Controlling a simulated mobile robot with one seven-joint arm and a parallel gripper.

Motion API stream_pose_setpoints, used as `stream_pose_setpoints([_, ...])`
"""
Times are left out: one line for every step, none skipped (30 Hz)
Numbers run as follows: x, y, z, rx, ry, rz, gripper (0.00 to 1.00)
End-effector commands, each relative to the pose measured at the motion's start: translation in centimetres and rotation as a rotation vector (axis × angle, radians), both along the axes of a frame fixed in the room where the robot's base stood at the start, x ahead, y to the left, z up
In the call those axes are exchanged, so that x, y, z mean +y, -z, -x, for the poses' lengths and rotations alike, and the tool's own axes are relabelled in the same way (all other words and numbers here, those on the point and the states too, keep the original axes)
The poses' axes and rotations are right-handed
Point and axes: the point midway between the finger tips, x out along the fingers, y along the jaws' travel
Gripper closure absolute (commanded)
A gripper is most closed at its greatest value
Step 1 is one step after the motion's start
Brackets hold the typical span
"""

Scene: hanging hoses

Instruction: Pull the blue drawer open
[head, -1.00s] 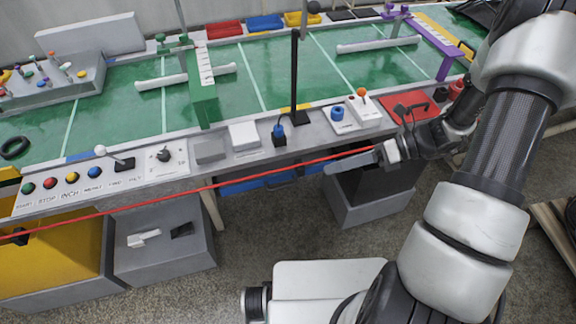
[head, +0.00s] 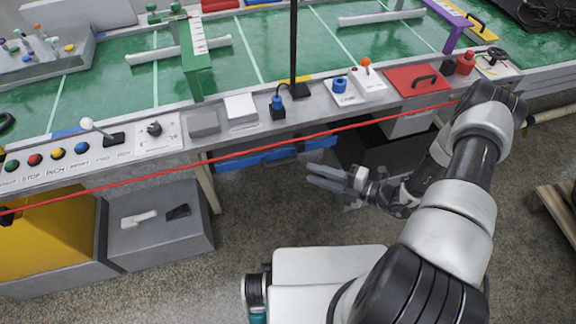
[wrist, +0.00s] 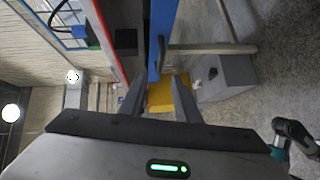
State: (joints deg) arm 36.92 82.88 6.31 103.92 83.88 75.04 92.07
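The blue drawer (head: 255,158) is a long, low blue front under the table edge in the head view. A dark handle shows on its front. In the wrist view the blue front (wrist: 160,30) is a vertical band ahead of my fingers, with a dark bar-like handle (wrist: 161,54) on it. I see no contact with the handle. Whether the drawer is fully shut is hard to tell.
A red line (head: 225,175) runs along the table front above the drawer. A grey box (head: 160,235) and yellow cabinet (head: 50,240) stand at left. A table leg (head: 208,185) is beside the drawer. Open floor (head: 260,215) lies below the drawer.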

Motion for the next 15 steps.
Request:
stream_pose_setpoints([1.1, 0.2, -0.5, -0.002, -0.005, -0.002, 0.71])
stream_pose_setpoints([1.7, 0.3, -0.8, -0.002, -0.005, -0.002, 0.71])
stream_pose_setpoints([2.5, 0.4, -1.2, -0.002, -0.005, -0.001, 0.71])
stream_pose_setpoints([3.0, 0.6, -1.5, -0.002, -0.004, 0.000, 0.71])
stream_pose_setpoints([3.6, 0.6, -1.8, -0.003, -0.005, 0.000, 0.71])
stream_pose_setpoints([4.3, 0.7, -2.2, -0.003, -0.005, 0.000, 0.71])
stream_pose_setpoints([4.8, 0.8, -2.5, -0.004, -0.004, 0.000, 0.71])
stream_pose_setpoints([5.3, 0.9, -2.8, -0.003, -0.005, 0.001, 0.71])
stream_pose_setpoints([5.9, 1.0, -3.1, -0.003, -0.003, 0.001, 0.71])
stream_pose_setpoints([6.4, 1.0, -3.3, -0.003, -0.004, 0.001, 0.71])
stream_pose_setpoints([6.8, 1.1, -3.5, -0.003, -0.004, 0.001, 0.71])
stream_pose_setpoints([7.2, 1.2, -3.8, -0.003, -0.003, 0.001, 0.71])
stream_pose_setpoints([7.5, 1.2, -4.0, -0.003, -0.002, 0.001, 0.71])
stream_pose_setpoints([7.7, 1.3, -4.1, -0.002, -0.003, 0.001, 0.71])
stream_pose_setpoints([8.0, 1.3, -4.3, -0.002, -0.003, 0.001, 0.71])
